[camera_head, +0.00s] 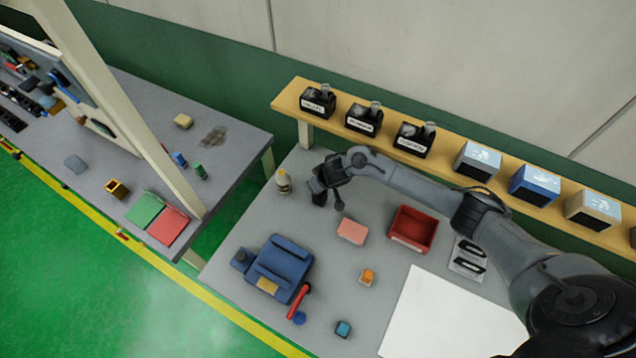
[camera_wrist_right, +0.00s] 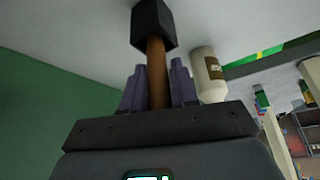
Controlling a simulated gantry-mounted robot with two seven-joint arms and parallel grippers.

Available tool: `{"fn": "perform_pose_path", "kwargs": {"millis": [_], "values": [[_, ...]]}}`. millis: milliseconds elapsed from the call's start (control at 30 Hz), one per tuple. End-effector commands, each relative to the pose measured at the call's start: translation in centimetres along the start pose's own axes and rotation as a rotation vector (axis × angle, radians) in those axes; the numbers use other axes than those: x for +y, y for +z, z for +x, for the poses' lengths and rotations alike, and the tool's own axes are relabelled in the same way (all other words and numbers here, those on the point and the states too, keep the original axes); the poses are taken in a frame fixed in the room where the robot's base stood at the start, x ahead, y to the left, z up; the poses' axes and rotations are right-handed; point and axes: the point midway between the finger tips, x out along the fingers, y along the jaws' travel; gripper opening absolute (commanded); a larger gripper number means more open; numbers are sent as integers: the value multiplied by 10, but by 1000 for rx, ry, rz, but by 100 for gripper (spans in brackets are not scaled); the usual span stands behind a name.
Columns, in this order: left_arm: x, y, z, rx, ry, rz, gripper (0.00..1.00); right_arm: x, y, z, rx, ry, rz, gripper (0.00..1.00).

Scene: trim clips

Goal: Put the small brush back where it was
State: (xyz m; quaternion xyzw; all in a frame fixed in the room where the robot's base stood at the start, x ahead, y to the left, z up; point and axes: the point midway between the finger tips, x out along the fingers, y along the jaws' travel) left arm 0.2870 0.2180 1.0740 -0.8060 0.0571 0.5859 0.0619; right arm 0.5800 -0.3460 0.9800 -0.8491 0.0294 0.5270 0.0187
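The small brush shows in the right wrist view as a brown handle (camera_wrist_right: 157,75) with a square black head (camera_wrist_right: 153,24). My right gripper (camera_wrist_right: 158,88) is shut on the handle, with its purple fingers on either side and the black head beyond the fingertips. In the head view my right gripper (camera_head: 326,181) is over the back left of the grey table (camera_head: 225,262), just right of a white bottle (camera_head: 284,182). The bottle also shows in the wrist view (camera_wrist_right: 207,77). My left gripper is not in view.
A pink block (camera_head: 352,230) and a red bin (camera_head: 413,229) stand right of the gripper. A blue case (camera_head: 273,265) lies in front, with a red-handled tool beside it. A wooden shelf (camera_head: 447,159) with black boxes and dispensers runs along the back. A white sheet covers the front right.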

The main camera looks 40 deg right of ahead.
Motion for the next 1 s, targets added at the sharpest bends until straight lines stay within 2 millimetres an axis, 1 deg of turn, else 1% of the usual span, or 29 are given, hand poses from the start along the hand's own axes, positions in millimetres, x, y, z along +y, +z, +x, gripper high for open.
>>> {"fn": "perform_pose_path", "kwargs": {"millis": [33, 100, 133, 400, 567, 667, 1000], "values": [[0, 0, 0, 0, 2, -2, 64, 0, 0, 0, 0, 0, 0, 37], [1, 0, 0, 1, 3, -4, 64, 0, 0, 0, 0, 0, 0, 47], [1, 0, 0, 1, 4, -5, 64, 0, 0, 0, 0, 0, 0, 50], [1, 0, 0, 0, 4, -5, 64, 0, -1, -1, 1, 0, 0, 50], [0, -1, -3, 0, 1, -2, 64, 0, -2, -9, 1, -1, -1, 50], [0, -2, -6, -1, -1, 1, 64, 0, -2, -22, 1, -2, -1, 50], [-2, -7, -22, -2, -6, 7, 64, 0, -3, -85, 2, 0, -2, 50]]}}
